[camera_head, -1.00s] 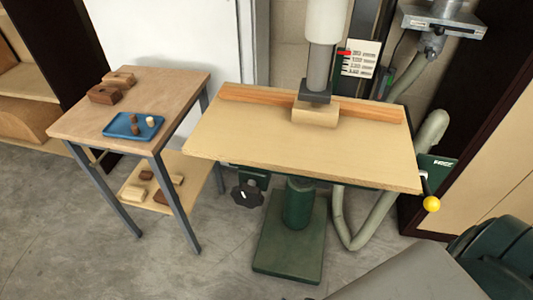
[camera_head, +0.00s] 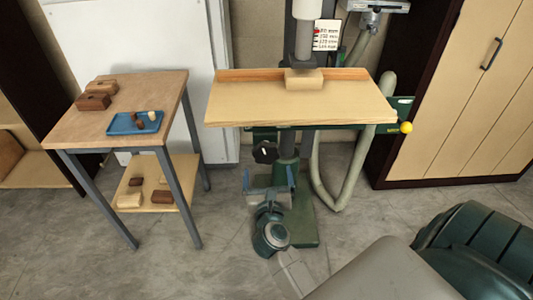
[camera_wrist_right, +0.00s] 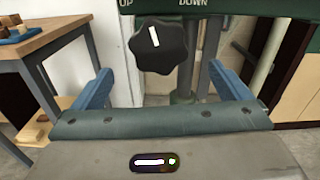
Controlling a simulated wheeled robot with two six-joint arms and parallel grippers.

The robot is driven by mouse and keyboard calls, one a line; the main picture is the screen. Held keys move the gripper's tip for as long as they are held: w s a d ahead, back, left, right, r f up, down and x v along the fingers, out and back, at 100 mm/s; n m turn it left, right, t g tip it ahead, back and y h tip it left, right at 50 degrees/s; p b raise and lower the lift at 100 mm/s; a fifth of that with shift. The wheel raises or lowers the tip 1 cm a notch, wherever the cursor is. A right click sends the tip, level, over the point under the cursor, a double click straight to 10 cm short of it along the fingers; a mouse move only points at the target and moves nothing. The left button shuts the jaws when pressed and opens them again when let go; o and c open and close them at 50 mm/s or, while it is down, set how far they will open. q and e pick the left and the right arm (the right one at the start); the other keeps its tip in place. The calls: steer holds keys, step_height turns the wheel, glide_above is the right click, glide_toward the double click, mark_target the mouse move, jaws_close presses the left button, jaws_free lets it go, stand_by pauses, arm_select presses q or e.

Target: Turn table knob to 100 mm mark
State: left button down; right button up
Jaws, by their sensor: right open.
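The black lobed table knob (camera_head: 265,152) sits under the front of the machine's wooden table (camera_head: 300,102). In the right wrist view the knob (camera_wrist_right: 160,45) has a white line pointing nearly straight up, tilted slightly left, between the words UP and DOWN. A white scale card (camera_head: 327,36) with a red pointer stands behind the machine; its numbers are too small to read surely. My right gripper (camera_head: 268,177) is open and empty just below the knob. Its blue fingers (camera_wrist_right: 160,80) stand apart on either side of the knob, short of it. My left gripper is not in view.
A side table (camera_head: 120,85) with a blue tray (camera_head: 136,122) and wooden blocks stands at the left. A yellow ball handle (camera_head: 406,127) sticks out at the table's right end. A grey hose hangs beside the green column. A cabinet (camera_head: 455,90) stands at the right.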

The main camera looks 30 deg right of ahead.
mark_target(266, 157)
steer(key=p+x, duration=0.1)
steer(key=x, duration=0.6)
steer(key=shift+w+r, duration=0.1)
steer(key=shift+w, duration=0.15)
steer(key=shift+w+d, duration=0.3)
steer(key=shift+w, duration=0.15)
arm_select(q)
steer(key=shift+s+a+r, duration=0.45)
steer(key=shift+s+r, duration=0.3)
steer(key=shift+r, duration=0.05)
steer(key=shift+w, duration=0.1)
arm_select(e)
steer(key=c, duration=1)
